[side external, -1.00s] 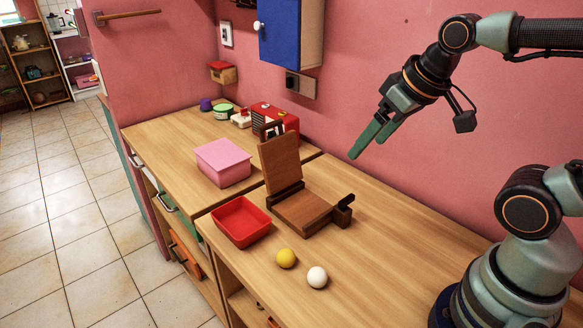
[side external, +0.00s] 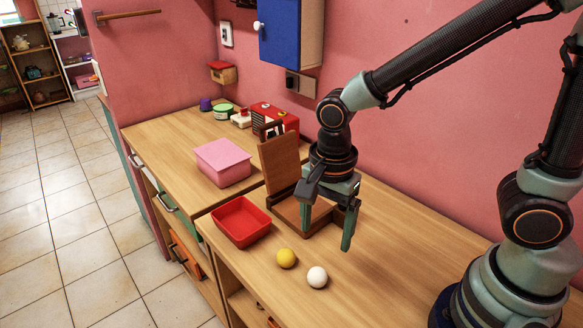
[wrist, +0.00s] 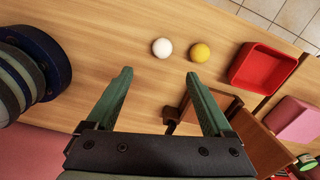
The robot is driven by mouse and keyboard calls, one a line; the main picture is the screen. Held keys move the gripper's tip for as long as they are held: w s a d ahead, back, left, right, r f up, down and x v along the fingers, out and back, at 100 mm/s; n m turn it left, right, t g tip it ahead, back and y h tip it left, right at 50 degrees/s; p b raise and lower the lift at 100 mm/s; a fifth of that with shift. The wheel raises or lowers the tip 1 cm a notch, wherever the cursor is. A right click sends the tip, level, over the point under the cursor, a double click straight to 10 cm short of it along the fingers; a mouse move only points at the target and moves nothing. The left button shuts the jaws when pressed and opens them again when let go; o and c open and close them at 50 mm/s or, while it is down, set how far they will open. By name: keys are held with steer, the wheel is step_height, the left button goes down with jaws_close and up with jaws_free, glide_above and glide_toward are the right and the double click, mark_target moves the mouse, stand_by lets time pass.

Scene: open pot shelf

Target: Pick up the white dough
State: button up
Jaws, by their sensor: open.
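The white dough (side external: 317,277) is a small round ball on the wooden counter, near its front edge. It also shows in the wrist view (wrist: 162,47), ahead of my fingertips and between their lines. My gripper (side external: 326,238) points down above the counter, behind the dough and near the wooden press. In the wrist view my gripper (wrist: 159,74) has its two green fingers spread wide with nothing between them. The dough is apart from both fingers.
A yellow ball (side external: 286,258) lies just left of the dough. A red tray (side external: 241,222) stands further left. A hinged wooden press (side external: 279,163) is partly hidden behind my gripper. A pink box (side external: 223,163) stands beyond. The counter right of the dough is clear.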

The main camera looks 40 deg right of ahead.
glide_above(318, 277)
steer(key=f, duration=0.6)
steer(key=shift+s+d+f, duration=0.15)
steer(key=shift+s+f, duration=0.05)
steer(key=shift+s, duration=0.05)
steer(key=shift+w+f, duration=0.15)
steer(key=shift+f, duration=1.35)
steer(key=shift+w+f, duration=0.15)
steer(key=shift+f, duration=1.3)
jaws_close()
